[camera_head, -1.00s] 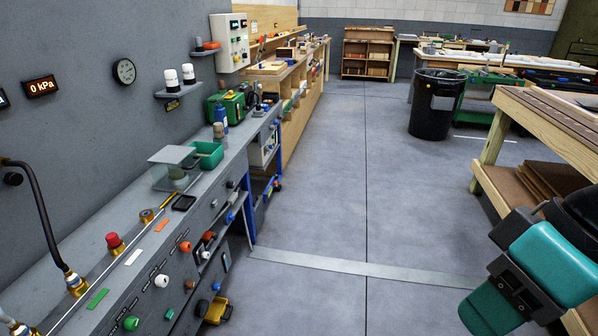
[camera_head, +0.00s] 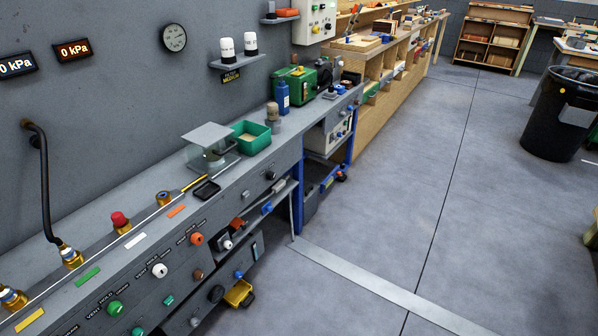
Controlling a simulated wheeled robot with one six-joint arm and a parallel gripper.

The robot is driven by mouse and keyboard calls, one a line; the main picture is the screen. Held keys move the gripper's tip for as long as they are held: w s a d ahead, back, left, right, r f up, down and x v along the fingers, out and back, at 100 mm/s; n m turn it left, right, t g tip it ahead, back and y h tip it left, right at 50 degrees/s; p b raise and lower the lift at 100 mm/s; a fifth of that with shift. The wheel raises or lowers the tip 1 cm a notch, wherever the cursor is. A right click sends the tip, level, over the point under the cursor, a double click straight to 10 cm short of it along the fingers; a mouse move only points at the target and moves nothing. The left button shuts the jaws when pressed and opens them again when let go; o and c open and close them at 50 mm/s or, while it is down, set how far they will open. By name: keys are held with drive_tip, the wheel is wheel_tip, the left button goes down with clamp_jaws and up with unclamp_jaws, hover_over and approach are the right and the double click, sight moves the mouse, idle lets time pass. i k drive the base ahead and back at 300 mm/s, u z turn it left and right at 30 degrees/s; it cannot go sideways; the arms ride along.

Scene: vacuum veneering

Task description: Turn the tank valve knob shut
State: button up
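Several knobs sit along the grey bench (camera_head: 95,222) at the left. A red knob (camera_head: 120,219) on a brass base stands on the bench top. Green (camera_head: 115,307), white (camera_head: 160,271) and orange (camera_head: 197,239) knobs stick out of the front panel, with labels too small to read fully. Brass fittings (camera_head: 70,257) with a black hose (camera_head: 42,175) stand on the top at the left; another brass fitting (camera_head: 163,199) stands behind the red knob. I cannot tell which knob is the tank valve's or how it is turned. My gripper is not in view.
Wall displays read 0 kPa (camera_head: 73,50) beside a round gauge (camera_head: 174,38). A green tray (camera_head: 249,137) and clear-topped stand (camera_head: 208,132) occupy the bench. A yellow bin (camera_head: 239,293) lies low by the bench front. A black trash can (camera_head: 563,113) stands right; the floor between is clear.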

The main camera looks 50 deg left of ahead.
sight(270, 176)
drive_tip(key=u, duration=0.1)
drive_tip(key=i, duration=0.7)
drive_tip(key=u, duration=1)
drive_tip(key=i, duration=0.7)
drive_tip(key=u, duration=0.65)
